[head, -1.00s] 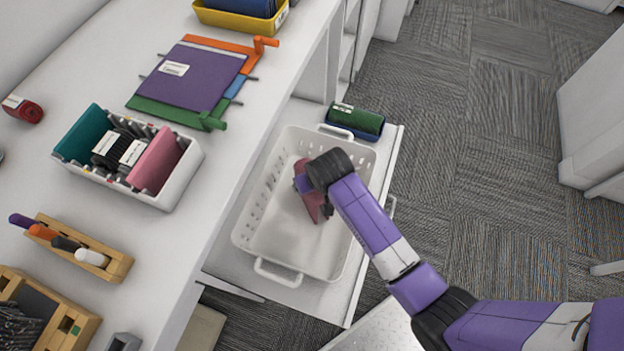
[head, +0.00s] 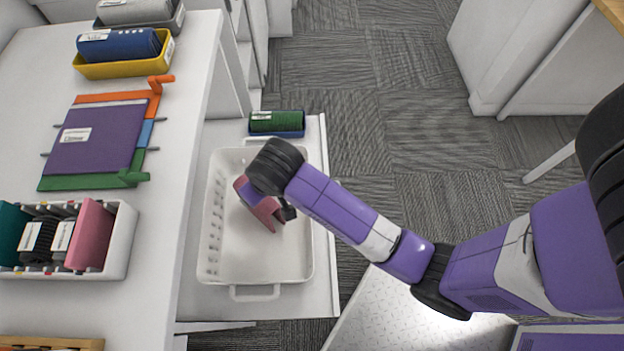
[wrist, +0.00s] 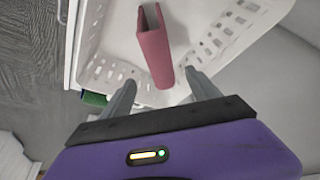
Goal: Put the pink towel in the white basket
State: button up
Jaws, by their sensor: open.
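The pink towel (head: 265,215) is a folded piece inside the white basket (head: 257,290), below my gripper (head: 272,206). My wrist partly covers it in the head view. In the wrist view the towel (wrist: 155,48) stands out as a folded strip, with its near end between the open fingertips of my gripper (wrist: 160,78). A gap shows on both sides of the towel. The basket's perforated wall (wrist: 232,28) surrounds it. I cannot tell whether the towel touches the basket floor.
The basket sits on a low white shelf beside a rolled green and blue item (head: 277,122). On the counter at left, a white organizer (head: 122,245) holds teal, black and pink pieces. A purple folder (head: 95,138) and a yellow tray (head: 120,68) lie behind. Carpet is open at right.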

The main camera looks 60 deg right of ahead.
jog(key=shift+s+d+f, duration=0.15)
jog(key=shift+s+d, duration=0.05)
jog(key=shift+d, duration=0.05)
jog(key=s+d+r+n+t, duration=0.1)
jog(key=s+d+t, duration=0.1)
jog(key=s, duration=0.4)
jog(key=s+d+n+t, duration=0.1)
jog(key=s+d+t, duration=0.15)
jog(key=s, duration=0.25)
jog(key=s+a+r+t, duration=0.3)
jog(key=s+r, duration=0.4)
jog(key=r, duration=0.2)
jog(key=s+a+r+t, duration=0.3)
jog(key=s+a+r, duration=0.1)
jog(key=s+r, duration=0.3)
notch_tip(320, 180, up, 2)
jog(key=shift+s+y, duration=0.2)
jog(key=shift+y, duration=0.1)
jog(key=shift+a, duration=0.1)
